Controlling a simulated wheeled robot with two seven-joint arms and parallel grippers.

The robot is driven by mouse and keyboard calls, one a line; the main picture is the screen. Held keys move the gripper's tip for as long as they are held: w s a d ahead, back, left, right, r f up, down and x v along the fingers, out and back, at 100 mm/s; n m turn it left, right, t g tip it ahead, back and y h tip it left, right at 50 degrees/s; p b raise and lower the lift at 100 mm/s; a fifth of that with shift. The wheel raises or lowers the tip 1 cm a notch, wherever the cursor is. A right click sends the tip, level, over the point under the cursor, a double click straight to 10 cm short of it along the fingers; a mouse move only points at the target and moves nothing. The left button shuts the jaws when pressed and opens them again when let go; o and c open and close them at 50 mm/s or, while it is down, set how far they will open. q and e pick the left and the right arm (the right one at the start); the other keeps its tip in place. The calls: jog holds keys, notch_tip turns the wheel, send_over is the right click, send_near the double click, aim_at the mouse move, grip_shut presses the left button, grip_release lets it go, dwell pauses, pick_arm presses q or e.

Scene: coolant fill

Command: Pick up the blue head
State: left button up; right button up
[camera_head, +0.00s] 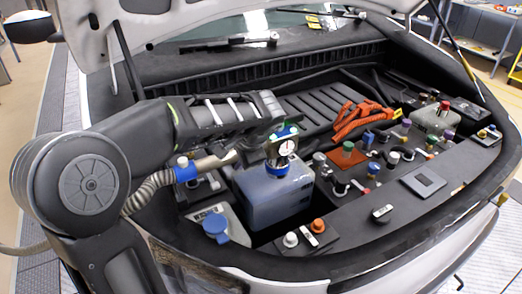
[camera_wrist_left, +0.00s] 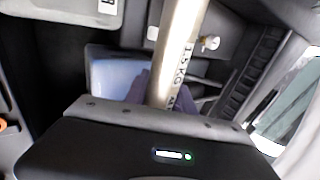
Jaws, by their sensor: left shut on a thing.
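The blue head (camera_head: 288,167) has a blue collar and a round gauge. It is at the top of the pale blue coolant tank (camera_head: 275,203); I cannot tell whether it touches the tank. A beige tube (camera_head: 212,161) runs left from it to a blue ring and a ribbed hose (camera_head: 150,190). My left gripper (camera_head: 250,152) is above the tank, its fingers partly hidden. In the left wrist view my left gripper (camera_wrist_left: 160,95) is shut on the beige tube (camera_wrist_left: 178,45), with the tank (camera_wrist_left: 112,72) beyond. My right gripper is not in view.
A reservoir with a blue cap (camera_head: 216,226) stands at front left. Orange cables (camera_head: 360,120) and several small caps and fittings lie to the right. The raised hood (camera_head: 190,20) and its struts bound the bay above.

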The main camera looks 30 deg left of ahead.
pick_arm(q)
grip_shut()
dwell(0.6)
jog(key=shift+r, duration=0.15)
notch_tip(320, 180, up, 10)
jog(key=shift+f, duration=0.1)
dwell(0.6)
dwell(0.9)
